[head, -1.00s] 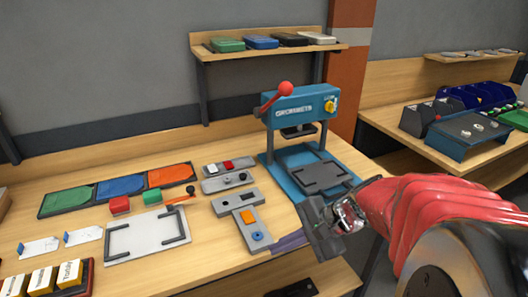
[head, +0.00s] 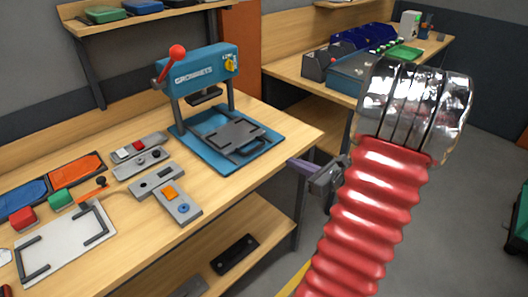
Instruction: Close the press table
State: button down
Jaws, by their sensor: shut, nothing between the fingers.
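The blue press (head: 203,72) marked GROMMETS stands on the bench, with a red-knobbed lever at its left and a yellow switch at its right. Its press table (head: 232,132) is a dark grey plate with a handle at its front right. The plate lies on the blue base (head: 187,143), out in front of the press head rather than under it. My gripper (head: 293,162) has purple fingers, shut and empty. It is right of the press table in the picture, near the bench's edge and apart from the handle.
Left of the press on the bench (head: 235,188) lie grey control blocks (head: 165,192), a white fixture plate (head: 62,245) and coloured trays (head: 75,170). A shelf (head: 140,20) hangs behind. A second bench (head: 300,75) with blue bins stands at the back right. Floor shows at right.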

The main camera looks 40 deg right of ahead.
aim_at(258, 148)
dwell(0.4)
jog(key=x, duration=1.4)
jog(key=shift+d, duration=0.1)
